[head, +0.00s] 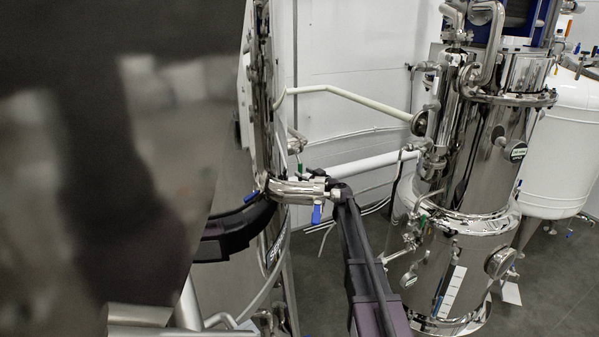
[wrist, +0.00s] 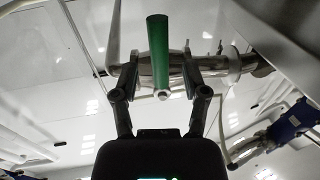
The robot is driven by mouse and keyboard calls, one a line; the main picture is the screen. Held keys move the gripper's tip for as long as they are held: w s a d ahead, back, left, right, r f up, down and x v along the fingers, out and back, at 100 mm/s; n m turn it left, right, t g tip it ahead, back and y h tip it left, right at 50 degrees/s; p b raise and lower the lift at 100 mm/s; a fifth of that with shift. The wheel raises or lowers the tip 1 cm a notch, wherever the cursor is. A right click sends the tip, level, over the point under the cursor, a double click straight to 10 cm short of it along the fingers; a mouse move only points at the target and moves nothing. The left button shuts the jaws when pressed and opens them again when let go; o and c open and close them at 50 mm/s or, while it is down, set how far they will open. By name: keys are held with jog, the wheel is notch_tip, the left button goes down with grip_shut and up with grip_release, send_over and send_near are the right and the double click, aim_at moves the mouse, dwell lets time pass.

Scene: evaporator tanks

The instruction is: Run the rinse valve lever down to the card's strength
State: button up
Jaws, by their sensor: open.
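In the wrist view a green lever (wrist: 158,52) stands upright in the picture, in front of a steel valve body and pipe (wrist: 221,61). My gripper (wrist: 160,80) is open, with one finger on each side of the lever and a visible gap on both sides. In the head view my gripper (head: 332,186) is at the steel pipe fitting (head: 297,190) beside the left tank; a small green part (head: 300,169) shows just behind it. A blue lever (head: 317,214) hangs below the fitting. I cannot make out a readable card.
A tall polished tank (head: 478,180) stands to the right, with a white marked strip (head: 452,291) on its lower side. A white tank (head: 563,150) is behind it. A large blurred dark shape fills the left of the head view. Some grey floor is clear at lower right.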

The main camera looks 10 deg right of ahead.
jog(key=shift+x, duration=1.2)
grip_shut()
